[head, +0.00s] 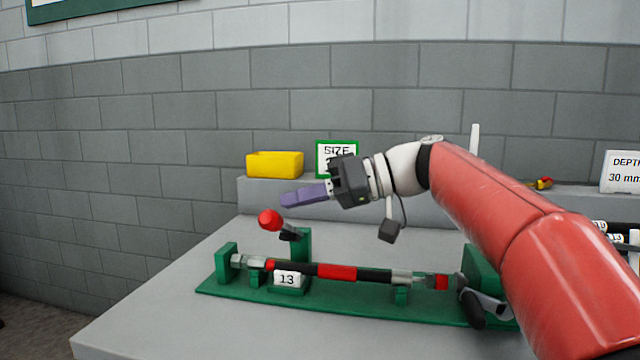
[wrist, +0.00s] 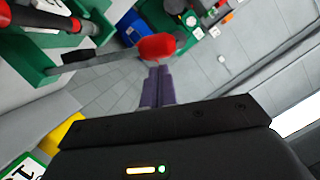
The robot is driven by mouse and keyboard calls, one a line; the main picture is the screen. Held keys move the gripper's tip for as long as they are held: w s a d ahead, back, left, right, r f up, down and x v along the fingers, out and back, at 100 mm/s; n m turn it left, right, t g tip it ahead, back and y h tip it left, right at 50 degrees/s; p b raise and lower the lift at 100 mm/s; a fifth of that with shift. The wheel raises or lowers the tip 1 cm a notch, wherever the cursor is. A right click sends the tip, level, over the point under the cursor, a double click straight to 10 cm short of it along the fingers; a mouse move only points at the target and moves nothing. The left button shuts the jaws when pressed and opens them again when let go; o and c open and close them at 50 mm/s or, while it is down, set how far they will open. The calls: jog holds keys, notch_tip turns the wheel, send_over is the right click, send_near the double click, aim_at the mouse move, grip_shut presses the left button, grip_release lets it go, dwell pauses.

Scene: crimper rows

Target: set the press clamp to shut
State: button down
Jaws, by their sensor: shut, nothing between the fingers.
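The press clamp on the green fixture (head: 222,290) has a short lever with a red knob (head: 269,220), raised and tilted up to the left from a green post (head: 303,243). In the wrist view the red knob (wrist: 157,47) is just beyond my fingertips, with its grey lever (wrist: 95,62) running left to the green post. My gripper (head: 282,201) has purple fingers, shut and empty, pointing left above the knob in the head view. In the wrist view the closed fingers (wrist: 158,70) point at the knob; I cannot tell whether they touch it.
A red-and-black rod (head: 337,271) lies along the fixture behind a "13" label (head: 287,279). A black-handled lever (head: 473,308) is at the fixture's right end. A yellow bin (head: 274,165) and a size sign (head: 337,150) stand on the back ledge. The grey bench (head: 150,300) is clear at left.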

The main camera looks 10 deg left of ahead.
jog(key=shift+s+a+f, duration=0.15)
jog(key=shift+a+f, duration=0.05)
jog(key=shift+f, duration=0.05)
jog(key=s+f+n+t+b, duration=0.1)
jog(key=s+f+b, duration=0.3)
jog(key=f+b, duration=0.5)
jog(key=shift+n+b, duration=0.6)
jog(key=shift+b, duration=2.15)
jog(key=shift+a+f, duration=0.1)
jog(key=shift+f, duration=0.05)
